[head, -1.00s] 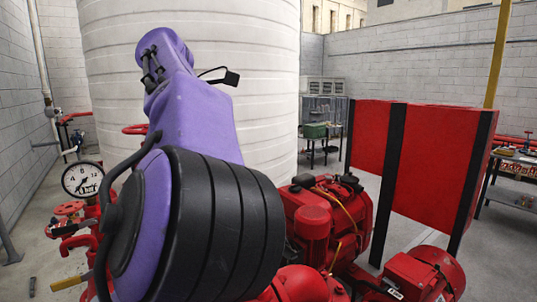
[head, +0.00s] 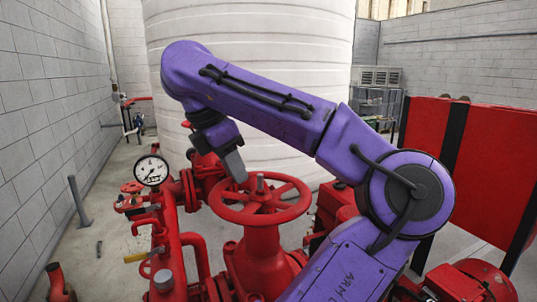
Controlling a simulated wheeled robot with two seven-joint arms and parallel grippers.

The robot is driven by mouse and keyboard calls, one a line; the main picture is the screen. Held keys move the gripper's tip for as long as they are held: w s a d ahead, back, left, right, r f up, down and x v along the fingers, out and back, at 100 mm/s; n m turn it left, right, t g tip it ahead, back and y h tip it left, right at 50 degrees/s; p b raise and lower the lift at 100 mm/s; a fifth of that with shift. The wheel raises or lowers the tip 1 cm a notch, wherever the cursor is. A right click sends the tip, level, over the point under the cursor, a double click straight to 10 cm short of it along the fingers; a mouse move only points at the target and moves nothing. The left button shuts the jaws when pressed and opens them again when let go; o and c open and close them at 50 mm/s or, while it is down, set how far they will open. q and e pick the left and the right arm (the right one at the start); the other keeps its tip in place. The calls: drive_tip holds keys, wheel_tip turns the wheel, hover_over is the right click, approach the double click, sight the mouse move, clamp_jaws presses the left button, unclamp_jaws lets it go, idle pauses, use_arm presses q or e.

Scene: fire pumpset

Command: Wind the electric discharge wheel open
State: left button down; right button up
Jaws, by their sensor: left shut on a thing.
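My left arm arches over from the lower right. My left gripper (head: 238,178) points down at the wheel's far-left rim, and its grey fingers are shut on that rim. The exact contact is partly hidden by the fingers. My right gripper is not in view.
A pressure gauge (head: 151,171) and red pipework stand left of the wheel. A white tank (head: 250,60) rises behind. A red panel (head: 490,150) and red pump machinery are at the right. Open floor lies at the left by the block wall.

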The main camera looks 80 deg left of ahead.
use_arm(q)
drive_tip(key=shift+s+d+f+n+p, duration=0.1)
drive_tip(key=shift+s+d+n+p, duration=0.3)
drive_tip(key=shift+n+p, duration=0.35)
drive_tip(key=shift+s+f, duration=0.1)
drive_tip(key=shift+s, duration=0.05)
drive_tip(key=shift+d+f, duration=0.1)
drive_tip(key=c, duration=1.1)
unclamp_jaws()
drive_tip(key=shift+y, duration=0.3)
